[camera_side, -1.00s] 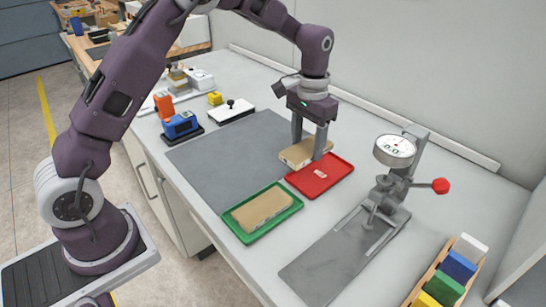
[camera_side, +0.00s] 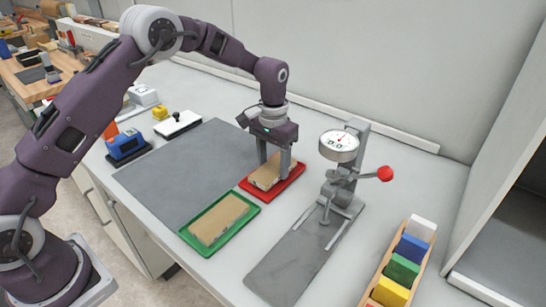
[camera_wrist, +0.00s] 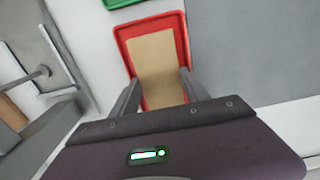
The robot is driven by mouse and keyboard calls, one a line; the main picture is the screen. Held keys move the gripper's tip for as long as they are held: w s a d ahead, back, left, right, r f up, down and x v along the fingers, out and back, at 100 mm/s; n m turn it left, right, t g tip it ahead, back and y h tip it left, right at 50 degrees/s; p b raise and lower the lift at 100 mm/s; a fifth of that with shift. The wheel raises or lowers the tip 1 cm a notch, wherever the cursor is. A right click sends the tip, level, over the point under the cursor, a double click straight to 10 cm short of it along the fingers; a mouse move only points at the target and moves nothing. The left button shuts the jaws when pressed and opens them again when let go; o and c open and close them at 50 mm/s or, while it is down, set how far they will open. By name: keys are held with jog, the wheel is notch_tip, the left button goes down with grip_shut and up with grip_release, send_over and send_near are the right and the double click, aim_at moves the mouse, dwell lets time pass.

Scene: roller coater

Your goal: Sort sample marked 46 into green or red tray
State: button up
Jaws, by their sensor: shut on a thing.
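A tan block-like sample (camera_side: 266,171) is between the fingers of my gripper (camera_side: 275,168), which is shut on it. The sample is over or in the red tray (camera_side: 289,186); I cannot tell whether it touches the tray floor. In the wrist view the sample (camera_wrist: 159,60) lies within the outline of the red tray (camera_wrist: 183,42), with one finger on each side. No number is readable on it. The green tray (camera_side: 190,241) holds another tan sample (camera_side: 219,219) and stands nearer the camera, left of the red tray.
A dial gauge on a stand (camera_side: 339,146) with a red-knobbed lever stands right of the red tray. A grey mat (camera_side: 180,170) lies to the left. A wooden rack of coloured blocks (camera_side: 404,262) is at the lower right. A blue device (camera_side: 125,144) stands far left.

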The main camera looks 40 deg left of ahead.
jog(key=o, duration=1.5)
jog(key=shift+r, duration=3.5)
